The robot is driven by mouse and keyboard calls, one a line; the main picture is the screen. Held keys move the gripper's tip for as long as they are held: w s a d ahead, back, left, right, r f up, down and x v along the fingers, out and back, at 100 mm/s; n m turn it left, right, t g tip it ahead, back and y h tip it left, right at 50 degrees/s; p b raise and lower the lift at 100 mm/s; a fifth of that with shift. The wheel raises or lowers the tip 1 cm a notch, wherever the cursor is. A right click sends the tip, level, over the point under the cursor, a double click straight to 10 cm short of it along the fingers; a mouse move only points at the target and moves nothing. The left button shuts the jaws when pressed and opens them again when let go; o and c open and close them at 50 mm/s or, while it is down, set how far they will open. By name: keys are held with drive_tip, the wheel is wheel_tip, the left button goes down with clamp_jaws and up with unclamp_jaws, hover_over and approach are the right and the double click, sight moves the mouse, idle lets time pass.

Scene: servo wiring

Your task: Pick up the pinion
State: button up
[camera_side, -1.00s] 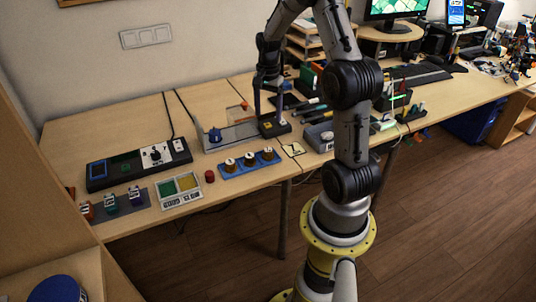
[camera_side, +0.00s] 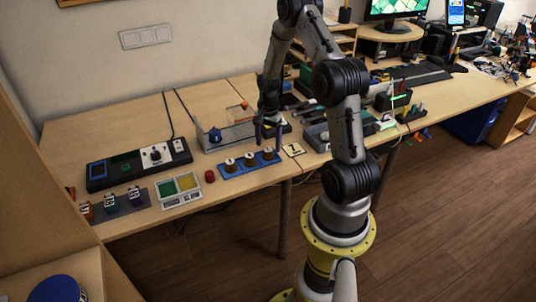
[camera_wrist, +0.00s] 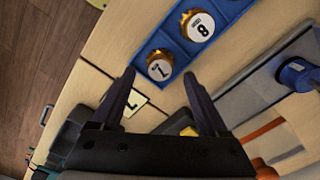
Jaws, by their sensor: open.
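Several brass-coloured toothed pinions with white numbered caps stand in a blue tray (camera_side: 239,169). Three show in the side view: a left one (camera_side: 231,165), a middle one (camera_side: 249,160) and a right one (camera_side: 268,155). The wrist view shows the blue tray (camera_wrist: 182,52) with a pinion (camera_wrist: 160,68) just beyond my fingertips and a pinion marked 8 (camera_wrist: 199,27) farther up. My gripper (camera_side: 267,144) is open and empty, pointing down at the tray's right end. In the wrist view my gripper (camera_wrist: 158,77) has its fingers on either side of the nearest pinion's line; contact cannot be told.
A numbered card (camera_side: 292,149) lies right of the tray. A grey-walled fixture with a blue knob (camera_side: 215,135) stands behind it. A red button (camera_side: 210,176) and a box with green and yellow compartments (camera_side: 181,188) are to the left. The table's front edge is close.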

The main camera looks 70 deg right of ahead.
wheel_tip(320, 180, down, 2)
clamp_jaws()
idle(0.5)
